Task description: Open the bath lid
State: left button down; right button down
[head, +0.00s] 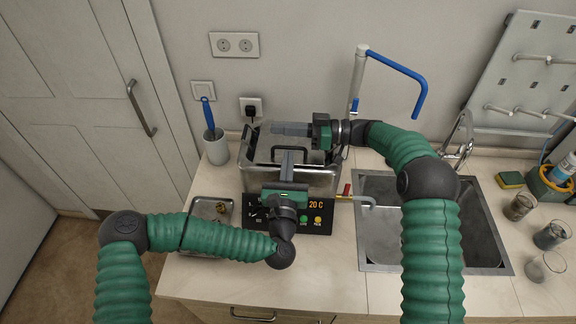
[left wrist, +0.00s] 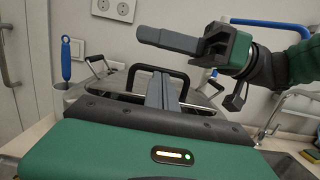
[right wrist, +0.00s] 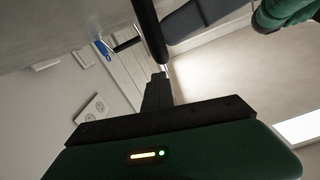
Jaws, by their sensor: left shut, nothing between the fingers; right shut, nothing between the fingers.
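The bath is a metal box (head: 322,184) with a dark control panel (head: 319,226) on its front. Its metal lid (head: 255,150) looks closed, with a black arched handle on top, seen in the left wrist view (left wrist: 188,78). My left gripper (head: 289,154) is shut and empty, its fingers reaching from the front over the lid by the handle. My right gripper (head: 274,129) is shut and empty, its fingers pointing left above the lid's back part. In the right wrist view its fingertips (right wrist: 160,78) appear close to a dark bar; contact cannot be told.
A metal tray (head: 203,240) with small parts lies left of the bath. A grey cup (head: 216,151) with a blue brush stands at the back left. A hose pipe (head: 358,80) rises behind, and a sink (head: 392,235) lies right. A tap with red handle (head: 347,189) sticks out from the bath.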

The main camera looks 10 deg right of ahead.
pick_arm(q)
jog(key=shift+f, duration=0.1)
pick_arm(e)
jog(key=c, duration=1.5)
grip_release()
